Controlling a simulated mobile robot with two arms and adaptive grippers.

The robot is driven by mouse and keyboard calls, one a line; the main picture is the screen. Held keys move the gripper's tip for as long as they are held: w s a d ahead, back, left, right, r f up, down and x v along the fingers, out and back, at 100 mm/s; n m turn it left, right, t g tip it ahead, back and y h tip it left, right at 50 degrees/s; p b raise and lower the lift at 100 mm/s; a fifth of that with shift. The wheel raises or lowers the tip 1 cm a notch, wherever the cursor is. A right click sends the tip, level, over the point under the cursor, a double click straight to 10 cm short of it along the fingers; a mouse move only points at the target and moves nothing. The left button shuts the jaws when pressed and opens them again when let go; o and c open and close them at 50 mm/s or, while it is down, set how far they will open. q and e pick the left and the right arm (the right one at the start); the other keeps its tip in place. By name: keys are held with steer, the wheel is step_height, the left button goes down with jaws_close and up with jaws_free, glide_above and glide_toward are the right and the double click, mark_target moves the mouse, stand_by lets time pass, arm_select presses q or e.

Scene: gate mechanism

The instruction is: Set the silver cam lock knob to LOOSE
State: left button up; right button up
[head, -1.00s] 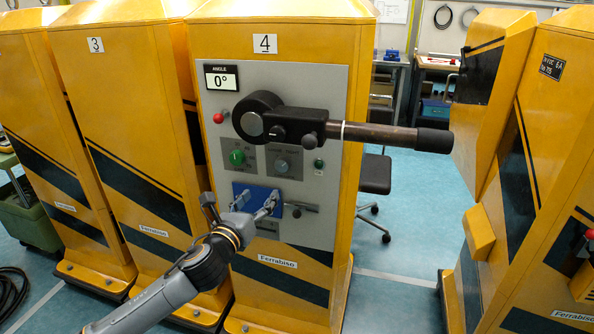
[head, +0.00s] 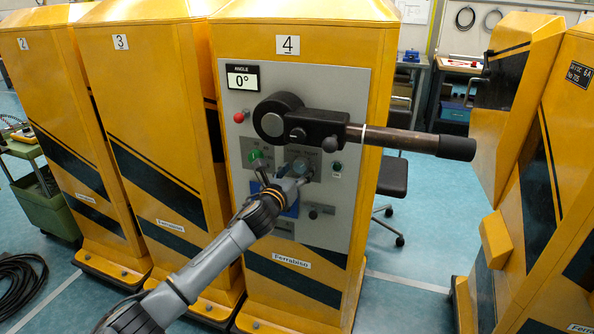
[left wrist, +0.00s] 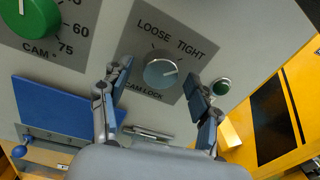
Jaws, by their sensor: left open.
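The silver cam lock knob (left wrist: 160,74) sits on a grey plate marked LOOSE at upper left and TIGHT at upper right. Its white pointer line points toward the TIGHT side. It also shows in the head view (head: 303,166), partly behind my gripper. My left gripper (left wrist: 158,77) is open, with one finger on each side of the knob. A gap shows between each finger and the knob in the wrist view. The same gripper (head: 280,174) is at the panel front in the head view. My right gripper is not in view.
A green CAM dial (left wrist: 30,17) is left of the knob, and a small green button (left wrist: 221,87) is to its right. A blue plate (left wrist: 65,105) is below. A thick black arm with a bar (head: 400,138) juts out above the knob to the right.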

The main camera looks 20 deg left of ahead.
arm_select(q)
steer(key=shift+w, duration=0.1)
steer(key=shift+c, duration=0.5)
steer(key=c, duration=1.1)
steer(key=n, duration=0.4)
steer(key=shift+f+n, duration=0.1)
steer(key=shift+n, duration=0.3)
steer(key=n, duration=0.4)
steer(key=shift+n+t+y+b, duration=0.3)
steer(key=shift+b, duration=0.05)
steer(key=n, duration=0.4)
steer(key=shift+f+n, duration=0.1)
steer(key=shift+n, duration=0.3)
steer(key=shift+d+n+y, duration=0.1)
steer(key=shift+n+y, duration=0.2)
steer(key=shift+n, duration=1.8)
steer(key=shift+o, duration=0.2)
steer(key=shift+n, duration=0.3)
